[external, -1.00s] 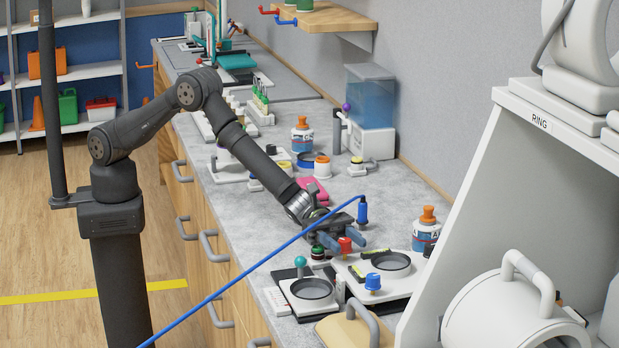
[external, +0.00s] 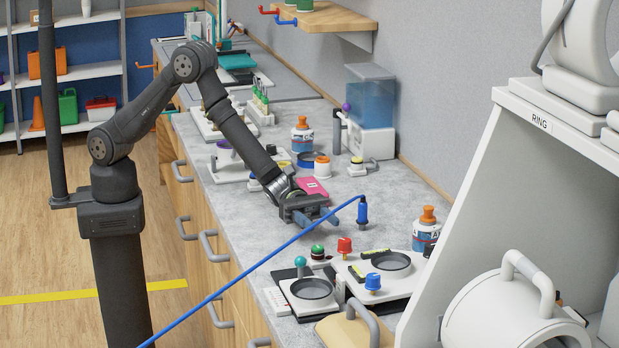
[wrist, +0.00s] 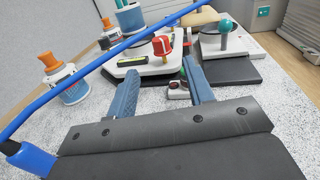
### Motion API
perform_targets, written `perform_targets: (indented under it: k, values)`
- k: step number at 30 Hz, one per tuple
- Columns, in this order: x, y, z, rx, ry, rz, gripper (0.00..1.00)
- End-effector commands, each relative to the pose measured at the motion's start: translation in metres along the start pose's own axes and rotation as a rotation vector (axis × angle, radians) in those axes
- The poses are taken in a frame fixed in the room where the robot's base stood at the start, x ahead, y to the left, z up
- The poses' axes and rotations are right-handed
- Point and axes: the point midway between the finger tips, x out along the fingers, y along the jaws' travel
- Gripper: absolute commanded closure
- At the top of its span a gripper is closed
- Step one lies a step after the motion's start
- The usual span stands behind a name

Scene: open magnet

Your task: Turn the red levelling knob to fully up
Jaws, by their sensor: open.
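The red knob (external: 344,247) stands on the far left corner of a white device (external: 405,285) with a dark round dish. In the wrist view the red knob (wrist: 162,46) is upright beyond the fingertips, and the white device (wrist: 128,68) lies beneath it. My gripper (external: 336,217) is open and empty, behind and a little left of the knob, apart from it. Its two blue fingers also show in the wrist view (wrist: 158,76), pointing toward the device. I cannot tell the knob's exact turn setting.
A blue cable crosses near my gripper, with a blue plug (external: 362,211) beside the fingers. A green-topped knob (external: 317,252), a blue knob (external: 373,282) and a teal ball knob (external: 300,261) stand close to the red one. A bottle with an orange cap (external: 427,230) is to the right.

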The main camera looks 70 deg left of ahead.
Motion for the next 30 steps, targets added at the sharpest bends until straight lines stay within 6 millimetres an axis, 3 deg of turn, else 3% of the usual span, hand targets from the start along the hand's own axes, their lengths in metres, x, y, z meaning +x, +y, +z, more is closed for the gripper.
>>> perform_targets:
  k: [3,9,23,26,30]
  values:
    - [-0.025,0.001,0.001,0.001,0.001,0.002,0.52]
    - [-0.047,0.000,0.000,0.000,0.001,0.001,0.52]
    - [-0.052,0.000,0.003,0.001,0.000,0.000,0.52]
    - [-0.051,-0.001,0.022,0.005,-0.004,-0.001,0.52]
    - [-0.052,-0.002,0.076,0.009,-0.007,-0.001,0.52]
